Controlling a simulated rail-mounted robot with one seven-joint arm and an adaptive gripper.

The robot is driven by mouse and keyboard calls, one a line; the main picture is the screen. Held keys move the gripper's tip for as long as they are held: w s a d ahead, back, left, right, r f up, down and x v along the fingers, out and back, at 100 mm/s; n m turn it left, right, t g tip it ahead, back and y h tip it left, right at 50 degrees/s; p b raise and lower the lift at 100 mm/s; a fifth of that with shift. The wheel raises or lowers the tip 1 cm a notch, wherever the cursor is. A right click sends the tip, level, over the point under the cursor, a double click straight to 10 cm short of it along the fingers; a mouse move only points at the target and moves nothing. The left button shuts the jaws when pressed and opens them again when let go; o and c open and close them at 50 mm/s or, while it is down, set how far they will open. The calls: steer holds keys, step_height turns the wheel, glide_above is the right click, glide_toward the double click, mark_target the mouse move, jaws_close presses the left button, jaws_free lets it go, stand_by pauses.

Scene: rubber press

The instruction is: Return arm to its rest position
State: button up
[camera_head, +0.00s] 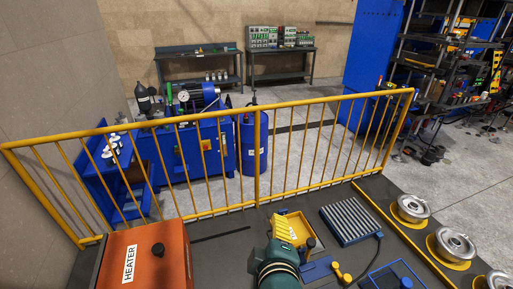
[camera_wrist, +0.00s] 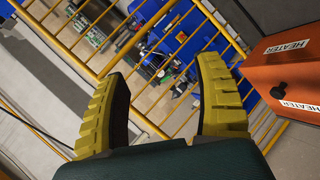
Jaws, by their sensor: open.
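My gripper (camera_wrist: 166,64) has two ridged yellow fingers spread wide apart in the wrist view, with nothing between them. Past the fingers lie the yellow railing and the workshop floor. In the head view my dark green wrist shows at the bottom centre, over the dark platform (camera_head: 218,243). The orange heater box (camera_head: 142,258) stands to its left, apart from it. In the wrist view the heater (camera_wrist: 291,75) is at the right, clear of the fingers. Most of my arm is out of frame.
The yellow railing (camera_head: 258,155) runs behind the platform. A ribbed grey plate (camera_head: 351,223) lies right of my wrist, and round metal moulds (camera_head: 411,208) line the right edge. Blue machinery (camera_head: 200,145) stands beyond the railing.

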steer(key=s+d+r+m+t, duration=0.2)
steer(key=s+r+m+t, duration=0.15)
steer(key=r, duration=0.45)
steer(key=s+d+r+m+t+h, duration=0.1)
steer(key=s+r+m+t, duration=0.2)
steer(key=s+r+m, duration=0.35)
steer(key=s+d+r+m+t, duration=0.2)
steer(key=r+m+t, duration=0.1)
steer(key=r, duration=0.6)
step_height(320, 180, up, 24)
steer(key=m+p, duration=0.1)
steer(key=p, duration=2.2)
steer(key=shift+p, duration=0.3)
steer(key=shift+f+t, duration=0.1)
steer(key=shift+t, duration=0.15)
